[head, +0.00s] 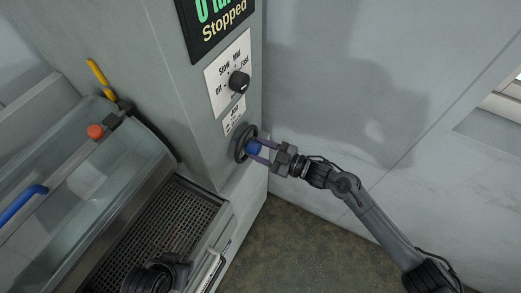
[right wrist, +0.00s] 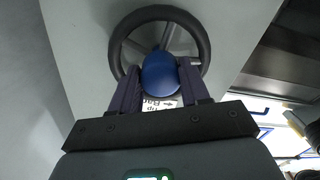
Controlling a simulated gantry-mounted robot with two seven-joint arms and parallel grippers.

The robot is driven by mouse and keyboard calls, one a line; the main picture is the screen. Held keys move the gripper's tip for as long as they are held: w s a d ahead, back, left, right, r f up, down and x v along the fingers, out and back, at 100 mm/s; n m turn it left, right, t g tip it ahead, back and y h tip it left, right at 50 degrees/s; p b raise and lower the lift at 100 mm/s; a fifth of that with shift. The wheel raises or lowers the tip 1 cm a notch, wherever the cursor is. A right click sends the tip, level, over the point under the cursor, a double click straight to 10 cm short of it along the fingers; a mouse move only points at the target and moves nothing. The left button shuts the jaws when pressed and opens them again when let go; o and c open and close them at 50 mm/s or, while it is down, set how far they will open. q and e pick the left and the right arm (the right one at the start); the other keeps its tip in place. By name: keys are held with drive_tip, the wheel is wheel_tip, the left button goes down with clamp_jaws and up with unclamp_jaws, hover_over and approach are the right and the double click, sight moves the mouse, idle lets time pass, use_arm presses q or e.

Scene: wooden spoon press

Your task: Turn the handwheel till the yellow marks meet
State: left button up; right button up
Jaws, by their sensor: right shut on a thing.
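The black handwheel (head: 241,148) sits on the side of the grey machine column, under the dial panel. In the right wrist view the handwheel (right wrist: 117,38) shows face-on, with metal spokes and a blue knob (right wrist: 160,72) on it. My right gripper (head: 261,150) is shut on the blue knob (head: 254,147), with one finger on each side. In the right wrist view a label with an arrow shows partly between the fingers. I cannot make out the yellow marks in either view.
A black selector dial (head: 239,82) and a display (head: 215,22) reading "Stopped" are above the handwheel. A clear guard (head: 95,165) with a red button (head: 95,131) is at left, above a dark grate (head: 165,225). A plain wall is behind my right arm.

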use_arm(q)
drive_tip(key=shift+a, duration=0.1)
idle(0.3)
use_arm(e)
drive_tip(key=o, duration=1.1)
drive_tip(key=shift+c, duration=0.2)
use_arm(q)
drive_tip(key=shift+r+p, duration=0.45)
use_arm(e)
drive_tip(key=v, duration=1.1)
drive_tip(key=shift+f, duration=0.1)
